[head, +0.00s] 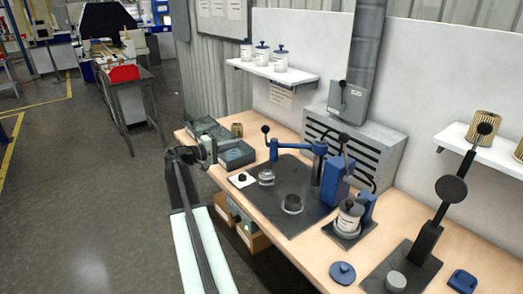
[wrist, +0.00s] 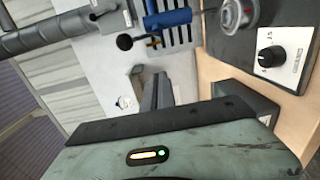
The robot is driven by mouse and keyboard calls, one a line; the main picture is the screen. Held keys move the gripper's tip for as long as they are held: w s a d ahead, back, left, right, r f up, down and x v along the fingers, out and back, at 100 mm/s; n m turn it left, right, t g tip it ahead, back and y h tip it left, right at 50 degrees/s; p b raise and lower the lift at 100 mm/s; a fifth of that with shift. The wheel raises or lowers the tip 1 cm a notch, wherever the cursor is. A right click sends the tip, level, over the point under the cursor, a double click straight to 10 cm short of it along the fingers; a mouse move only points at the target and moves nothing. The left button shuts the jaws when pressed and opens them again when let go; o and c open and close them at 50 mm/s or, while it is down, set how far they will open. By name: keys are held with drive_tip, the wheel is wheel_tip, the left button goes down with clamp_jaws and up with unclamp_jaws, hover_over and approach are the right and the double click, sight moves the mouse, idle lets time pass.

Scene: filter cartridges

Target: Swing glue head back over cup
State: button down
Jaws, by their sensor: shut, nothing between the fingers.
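The glue station's blue swing arm (head: 298,147) reaches left from its blue post on a dark plate (head: 262,215). Its outer end, the glue head (head: 273,152), has a black-knobbed lever (head: 265,129). A small silvery cup (head: 266,178) stands on the plate below that end; exact alignment is hard to tell. A dark round fixture (head: 292,203) sits in front, to the right. In the wrist view the blue arm (wrist: 168,19) and black knob (wrist: 124,42) show beyond my fingers. My gripper (head: 207,152) is shut and empty, left of the head and apart from it.
A control box with a black dial (wrist: 270,56) sits at the plate's edge. A black lever press (head: 428,240) is farther right. Open floor lies left.

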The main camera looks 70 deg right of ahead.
drive_tip(key=shift+s+d+r+g, duration=0.3)
drive_tip(key=shift+s+d+r, duration=0.1)
drive_tip(key=shift+s+d, duration=0.2)
drive_tip(key=shift+d, duration=0.1)
drive_tip(key=s+d, duration=0.4)
drive_tip(key=s, duration=0.4)
drive_tip(key=shift+d, duration=0.3)
